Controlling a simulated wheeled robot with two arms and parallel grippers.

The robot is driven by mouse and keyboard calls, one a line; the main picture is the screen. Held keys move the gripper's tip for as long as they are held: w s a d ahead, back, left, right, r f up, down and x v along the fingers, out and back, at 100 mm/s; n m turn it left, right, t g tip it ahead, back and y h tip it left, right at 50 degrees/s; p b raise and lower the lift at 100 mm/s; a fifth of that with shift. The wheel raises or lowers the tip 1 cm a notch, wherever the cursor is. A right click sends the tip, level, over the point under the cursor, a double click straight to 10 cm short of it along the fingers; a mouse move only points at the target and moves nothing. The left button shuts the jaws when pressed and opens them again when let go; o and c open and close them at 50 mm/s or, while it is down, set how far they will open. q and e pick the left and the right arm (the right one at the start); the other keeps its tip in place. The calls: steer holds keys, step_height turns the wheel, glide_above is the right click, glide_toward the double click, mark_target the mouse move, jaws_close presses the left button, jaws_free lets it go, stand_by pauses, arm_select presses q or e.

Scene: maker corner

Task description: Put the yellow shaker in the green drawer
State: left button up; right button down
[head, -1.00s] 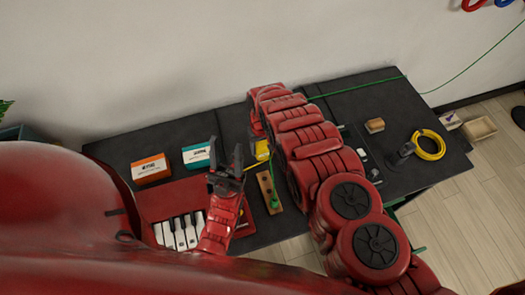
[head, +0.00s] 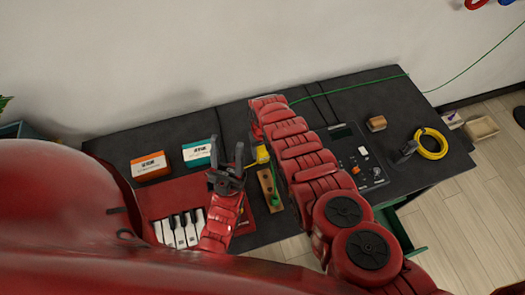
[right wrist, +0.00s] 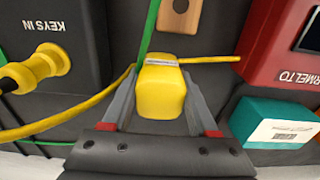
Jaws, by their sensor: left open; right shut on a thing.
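The yellow shaker (right wrist: 160,92) is between the fingers of my right gripper (right wrist: 161,80) in the right wrist view, and the gripper is shut on it. A small yellow part (head: 262,153) shows in the head view beside my right arm, which hides most of that gripper. My left gripper (head: 227,165) is open and empty above the red keyboard's edge, just left of the yellow part. A green drawer (head: 418,252) shows below the table's front right edge, partly hidden by my right arm; it appears pulled out.
Orange (head: 150,166) and teal (head: 198,152) boxes stand behind the red keyboard (head: 165,203). A wooden strip (head: 268,190) lies near the yellow part. A dark control panel (head: 358,158), wooden block (head: 377,123) and yellow cable coil (head: 432,144) are at right. A green cord crosses the back.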

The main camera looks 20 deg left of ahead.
mark_target(262, 147)
steer(key=shift+c, duration=0.9)
jaws_free()
steer(key=shift+r, duration=0.1)
steer(key=shift+r+p, duration=1.15)
steer(key=shift+r, duration=0.7)
steer(key=shift+r+b, duration=0.35)
step_height(262, 147, up, 6)
steer(key=shift+r+b, duration=0.15)
steer(key=shift+b, duration=0.85)
steer(key=shift+r, duration=0.7)
